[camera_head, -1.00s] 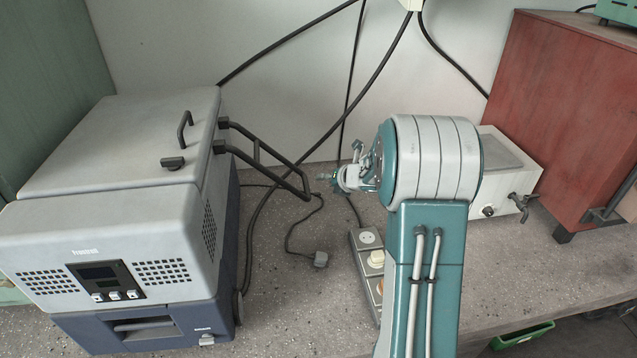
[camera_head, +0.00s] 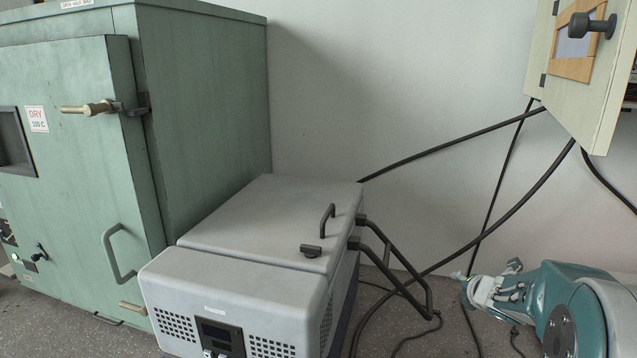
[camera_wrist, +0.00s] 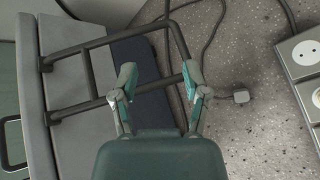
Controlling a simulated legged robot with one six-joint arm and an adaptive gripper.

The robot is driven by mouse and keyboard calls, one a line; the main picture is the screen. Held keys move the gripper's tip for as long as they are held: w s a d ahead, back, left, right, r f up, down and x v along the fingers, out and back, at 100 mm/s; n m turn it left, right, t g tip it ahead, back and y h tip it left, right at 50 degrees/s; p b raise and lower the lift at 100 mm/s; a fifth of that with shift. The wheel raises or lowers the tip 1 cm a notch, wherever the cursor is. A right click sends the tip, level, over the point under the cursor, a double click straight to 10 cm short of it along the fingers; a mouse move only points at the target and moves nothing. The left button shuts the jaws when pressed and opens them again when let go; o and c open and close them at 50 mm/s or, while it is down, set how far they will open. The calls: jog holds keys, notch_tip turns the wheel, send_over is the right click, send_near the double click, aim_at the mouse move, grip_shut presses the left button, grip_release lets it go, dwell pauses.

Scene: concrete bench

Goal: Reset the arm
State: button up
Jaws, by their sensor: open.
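My gripper (camera_wrist: 156,78) shows in the wrist view with its two fingers spread apart and nothing between them. It hangs above the bench (camera_wrist: 255,130), over the black tubular handle (camera_wrist: 103,96) of the grey box-shaped cooler; whether it touches the handle I cannot tell. In the head view my arm is at the lower right, and the gripper end (camera_head: 468,284) points left toward the cooler (camera_head: 265,235). The fingertips are small there and hard to make out.
A green oven cabinet (camera_head: 200,110) stands at the left behind the cooler. A cream wall cabinet (camera_head: 580,75) hangs at the upper right. Black cables (camera_head: 455,150) cross the wall. A plug (camera_wrist: 241,96) and a socket strip (camera_wrist: 300,60) lie on the bench right of my gripper.

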jog(key=s+a+r+m+g+h, duration=0.1)
jog(key=s+a+r+m+h, duration=0.4)
jog(key=s+r+m, duration=0.55)
jog(key=s+a+f+m+g+y, duration=0.2)
jog(key=s+a+m, duration=0.5)
jog(key=s, duration=0.4)
jog(key=s+a+f+m+g+y, duration=0.2)
jog(key=s+a+m+y, duration=0.1)
jog(key=s+a+m, duration=0.4)
jog(key=s+a, duration=0.1)
jog(key=s, duration=0.2)
jog(key=shift+s+a+f+g+y, duration=0.15)
jog(key=shift+s+f+g+y, duration=0.05)
jog(key=shift+s+g+y, duration=0.2)
